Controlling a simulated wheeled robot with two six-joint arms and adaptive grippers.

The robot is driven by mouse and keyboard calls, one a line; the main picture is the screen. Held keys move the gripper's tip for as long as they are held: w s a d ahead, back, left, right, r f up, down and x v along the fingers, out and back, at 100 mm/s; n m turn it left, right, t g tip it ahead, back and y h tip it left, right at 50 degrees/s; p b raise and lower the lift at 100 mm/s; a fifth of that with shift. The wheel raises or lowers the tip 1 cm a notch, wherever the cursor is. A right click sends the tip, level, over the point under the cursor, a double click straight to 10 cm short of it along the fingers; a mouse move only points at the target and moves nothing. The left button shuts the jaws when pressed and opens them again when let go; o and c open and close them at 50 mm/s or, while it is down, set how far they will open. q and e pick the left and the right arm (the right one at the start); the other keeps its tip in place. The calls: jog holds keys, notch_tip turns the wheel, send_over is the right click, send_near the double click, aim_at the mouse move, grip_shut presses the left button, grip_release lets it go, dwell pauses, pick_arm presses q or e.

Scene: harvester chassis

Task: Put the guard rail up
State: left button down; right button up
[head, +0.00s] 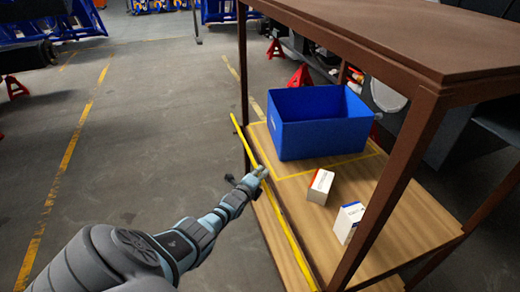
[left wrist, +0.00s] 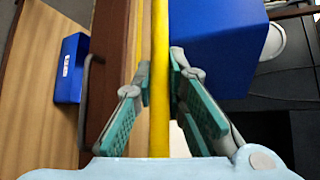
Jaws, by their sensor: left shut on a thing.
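The guard rail is a thin yellow bar (head: 292,245) along the near left edge of the wooden shelf. It slants across the head view, and its far end sticks out past the brown post. My left gripper (head: 262,172) is at the rail, roughly midway along its visible length. In the left wrist view the rail (left wrist: 159,125) runs straight between the teal-padded fingers of my left gripper (left wrist: 159,80), which is shut on it. The gripper hides a short part of the rail in the head view. My right gripper is not in view.
A blue bin (head: 318,135) and two small boxes (head: 320,186) (head: 348,222) stand on the wooden shelf (head: 400,215). Brown posts (head: 395,180) carry a brown top (head: 400,35) above it. The grey floor to the left is mostly open.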

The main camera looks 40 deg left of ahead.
pick_arm(q)
jog(key=w, duration=0.1)
jog(key=w+d+r, duration=0.1)
jog(key=shift+w+d+b, duration=0.2)
jog(key=shift+w+b, duration=0.15)
jog(key=shift+w, duration=0.05)
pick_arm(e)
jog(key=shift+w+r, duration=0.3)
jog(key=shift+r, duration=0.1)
pick_arm(q)
jog(key=shift+w+d+f, duration=0.1)
jog(key=shift+w, duration=0.05)
jog(key=c, duration=1.6)
grip_release()
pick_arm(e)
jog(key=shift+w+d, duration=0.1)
pick_arm(q)
jog(key=shift+f, duration=0.1)
